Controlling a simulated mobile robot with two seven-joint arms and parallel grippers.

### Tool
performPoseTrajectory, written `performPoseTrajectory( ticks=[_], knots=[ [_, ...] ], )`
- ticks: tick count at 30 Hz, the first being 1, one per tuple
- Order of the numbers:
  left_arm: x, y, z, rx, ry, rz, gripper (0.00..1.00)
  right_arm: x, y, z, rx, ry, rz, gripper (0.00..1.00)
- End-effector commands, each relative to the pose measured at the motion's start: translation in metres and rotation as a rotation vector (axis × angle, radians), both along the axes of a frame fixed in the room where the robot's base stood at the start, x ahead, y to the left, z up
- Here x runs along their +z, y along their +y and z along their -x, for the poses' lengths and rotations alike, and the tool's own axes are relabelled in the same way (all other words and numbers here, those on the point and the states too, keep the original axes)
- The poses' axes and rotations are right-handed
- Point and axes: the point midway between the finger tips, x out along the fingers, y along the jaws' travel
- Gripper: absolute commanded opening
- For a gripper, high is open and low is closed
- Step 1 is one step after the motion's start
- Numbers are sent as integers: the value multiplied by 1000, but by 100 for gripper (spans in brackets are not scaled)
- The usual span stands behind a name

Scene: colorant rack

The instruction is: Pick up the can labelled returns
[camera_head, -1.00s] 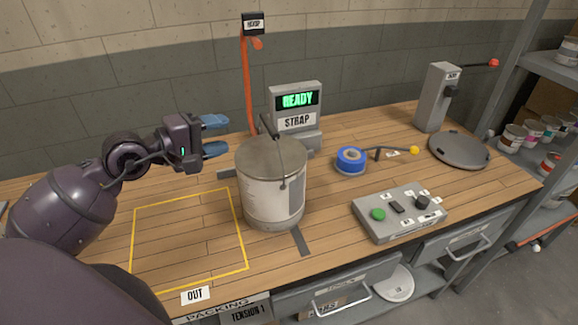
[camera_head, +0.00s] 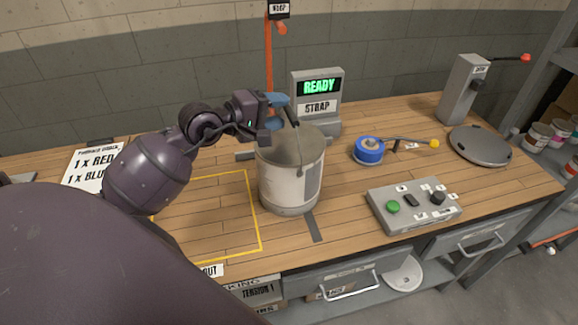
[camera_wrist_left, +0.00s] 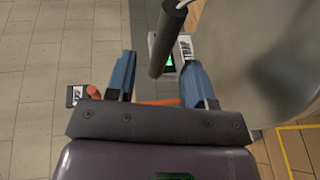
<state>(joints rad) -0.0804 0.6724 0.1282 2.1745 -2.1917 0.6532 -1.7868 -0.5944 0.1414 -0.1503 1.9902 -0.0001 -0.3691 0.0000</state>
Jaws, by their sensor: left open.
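A large grey metal can (camera_head: 285,188) with a pale label stands upright on the bench. I cannot read any word on it. Its wire handle is raised, with a dark grip (camera_head: 291,112) at the top. My left gripper (camera_head: 281,113) is open at the can's upper back left, its blue fingers close to the grip. In the left wrist view the dark grip (camera_wrist_left: 166,42) shows between and just beyond the fingertips (camera_wrist_left: 158,62), and the can's grey side (camera_wrist_left: 275,50) fills the right. Contact cannot be told. My right gripper is not in view.
A strap machine (camera_head: 322,115) reading READY stands behind the can. A yellow outlined area (camera_head: 215,215) lies left of the can.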

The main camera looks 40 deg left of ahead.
Motion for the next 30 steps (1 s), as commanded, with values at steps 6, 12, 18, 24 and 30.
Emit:
performPoseTrajectory(
  ticks=[6,12,18,24,30],
  knots=[
    [-2,-11,-23,1,-2,1,48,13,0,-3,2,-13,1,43],
    [-5,-13,-26,1,0,0,48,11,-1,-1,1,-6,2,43],
    [-5,-13,-26,1,0,0,35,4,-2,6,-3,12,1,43],
    [-5,-12,-26,1,0,0,4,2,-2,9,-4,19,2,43],
    [-4,-12,-25,1,-1,0,0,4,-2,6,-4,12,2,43]
  ],
)
